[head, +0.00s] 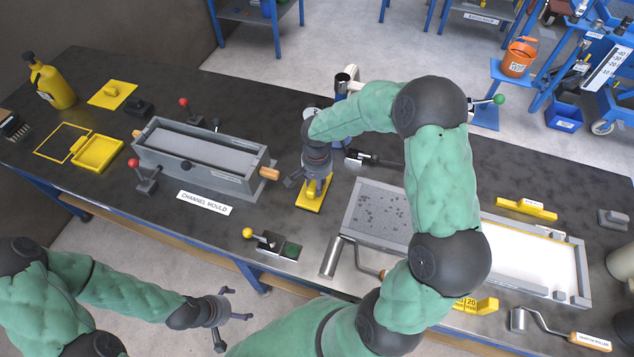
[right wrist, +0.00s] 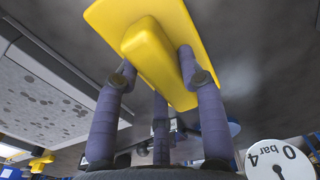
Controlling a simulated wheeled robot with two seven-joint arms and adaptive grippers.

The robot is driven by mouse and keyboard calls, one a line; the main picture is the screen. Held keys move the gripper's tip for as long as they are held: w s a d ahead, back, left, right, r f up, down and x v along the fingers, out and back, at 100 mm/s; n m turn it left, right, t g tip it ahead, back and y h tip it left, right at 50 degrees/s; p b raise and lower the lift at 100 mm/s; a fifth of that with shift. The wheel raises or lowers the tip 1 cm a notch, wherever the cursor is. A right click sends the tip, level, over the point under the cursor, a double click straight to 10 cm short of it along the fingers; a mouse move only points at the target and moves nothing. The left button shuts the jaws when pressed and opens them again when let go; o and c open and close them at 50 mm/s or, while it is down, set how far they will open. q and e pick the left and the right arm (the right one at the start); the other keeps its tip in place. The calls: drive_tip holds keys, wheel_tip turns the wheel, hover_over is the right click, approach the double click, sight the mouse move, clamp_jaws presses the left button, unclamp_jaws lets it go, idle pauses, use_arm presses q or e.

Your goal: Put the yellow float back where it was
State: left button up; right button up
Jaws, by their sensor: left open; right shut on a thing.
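The yellow float (head: 311,197) is a flat plate with a raised block handle. My right gripper (head: 317,178) is shut on that handle; the right wrist view shows the fingers on both sides of the float's handle (right wrist: 155,50). The float is at or just above the dark table, between the channel mould (head: 205,158) and the grey speckled panel (head: 375,215); I cannot tell whether it touches. A yellow outline (head: 51,155) is marked on the table at the left, with nothing inside it. My left gripper (head: 232,305) is open and empty, in front of the table edge.
Beside the outline lie a yellow tray (head: 118,148) and another yellow plate with a handle (head: 111,94). A yellow bottle (head: 50,82) stands at the far left. Red-knobbed clamps (head: 147,180) flank the mould. A yellow-knobbed clamp (head: 270,242) sits near the front edge.

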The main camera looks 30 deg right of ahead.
drive_tip(key=o, duration=1.1)
drive_tip(key=shift+f, duration=0.1)
drive_tip(key=shift+o, duration=0.2)
drive_tip(key=shift+r, duration=0.25)
wheel_tip(320, 180, up, 12)
drive_tip(key=p, duration=0.3)
drive_tip(key=shift+f, duration=0.1)
